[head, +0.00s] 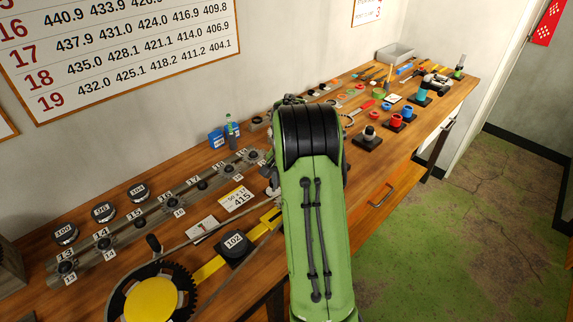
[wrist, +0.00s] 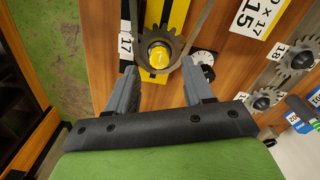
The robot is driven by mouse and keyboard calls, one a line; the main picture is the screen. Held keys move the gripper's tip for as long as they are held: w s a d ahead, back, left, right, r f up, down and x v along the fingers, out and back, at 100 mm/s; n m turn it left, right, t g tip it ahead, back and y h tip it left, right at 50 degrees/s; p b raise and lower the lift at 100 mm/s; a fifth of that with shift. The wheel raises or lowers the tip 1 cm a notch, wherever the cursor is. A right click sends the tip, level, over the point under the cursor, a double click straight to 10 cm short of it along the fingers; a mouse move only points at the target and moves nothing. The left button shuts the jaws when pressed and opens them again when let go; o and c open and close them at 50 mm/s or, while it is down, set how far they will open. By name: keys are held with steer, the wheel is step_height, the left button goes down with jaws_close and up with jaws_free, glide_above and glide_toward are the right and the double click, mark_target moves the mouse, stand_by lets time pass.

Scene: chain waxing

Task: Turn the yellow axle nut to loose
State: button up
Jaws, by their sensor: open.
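The yellow axle nut (wrist: 159,55) sits at the centre of a small grey toothed cog (wrist: 158,38) in the wrist view, on a yellow bar (wrist: 178,14) with a chain around the cog. My gripper (wrist: 165,76) is open, with one grey finger to the left of the nut and one to the right. The fingers look apart from the nut, and I cannot tell how far above the bar they are. In the head view my green arm hides the nut and my gripper; part of the yellow bar (head: 205,268) shows.
A large cog with a yellow hub (head: 152,299) and a crank stands at the front left. A black 102 block (head: 236,243) lies near the bar. A rail of numbered cogs (head: 165,208) runs behind. Cups and tools crowd the bench's far right end.

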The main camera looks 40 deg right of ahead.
step_height(320, 180, up, 12)
steer(key=p, duration=0.1)
steer(key=shift+r+p, duration=0.25)
steer(key=shift+p, duration=0.1)
steer(key=s+a+r+n+t, duration=0.1)
steer(key=s+a+r+n, duration=0.25)
steer(key=a, duration=0.45)
steer(key=s+a+r+n+t, duration=0.25)
steer(key=a+r, duration=0.25)
steer(key=a, duration=0.4)
steer(key=s+a+f+n+t, duration=0.1)
steer(key=s+a+f+n, duration=0.1)
steer(key=s, duration=0.5)
steer(key=s+a+f+n+t, duration=0.1)
steer(key=s+a+n, duration=0.4)
steer(key=s+a, duration=0.2)
steer(key=shift+s+f, duration=0.15)
steer(key=shift+f, duration=0.25)
